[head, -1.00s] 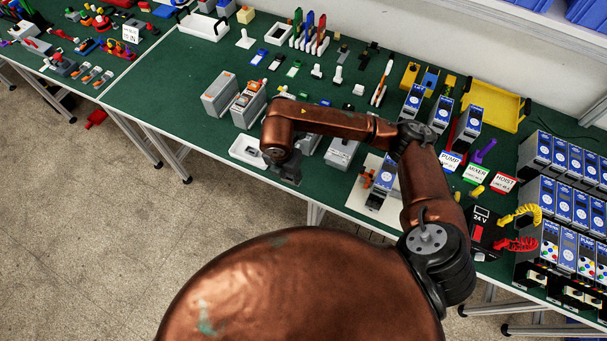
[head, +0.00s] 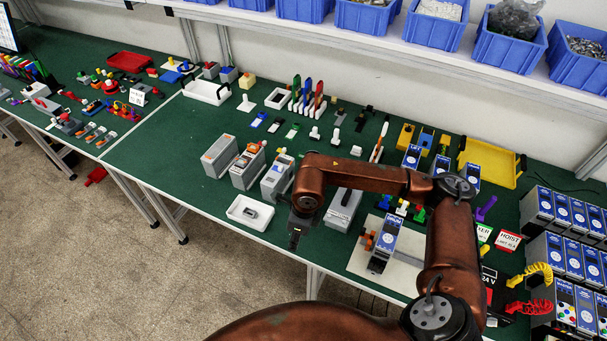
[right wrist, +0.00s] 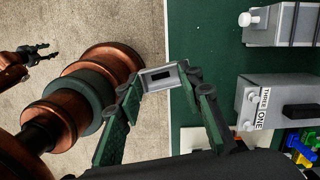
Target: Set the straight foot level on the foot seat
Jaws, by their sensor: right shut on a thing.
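My right gripper (right wrist: 160,92) is shut on a small grey foot (right wrist: 157,76) with a dark slot in its face. In the head view the right gripper (head: 296,232) hangs by the bench's front edge, right of a white tray. In the wrist view the foot overlaps the bench edge and floor; nothing shows touching it below. My left gripper (right wrist: 42,50) shows small in the wrist view, fingers apart and empty. A blue-and-grey starter unit (head: 383,246) stands on a white board (head: 408,280). I cannot tell which part is the foot seat.
The white tray (head: 234,212) holds a grey piece. Grey boxes (head: 343,208) stand close behind and right of the gripper; one is labelled in the wrist view (right wrist: 280,98). Starter units (head: 570,262) and coiled cables (head: 530,307) crowd the right. Green bench left of the tray is clear.

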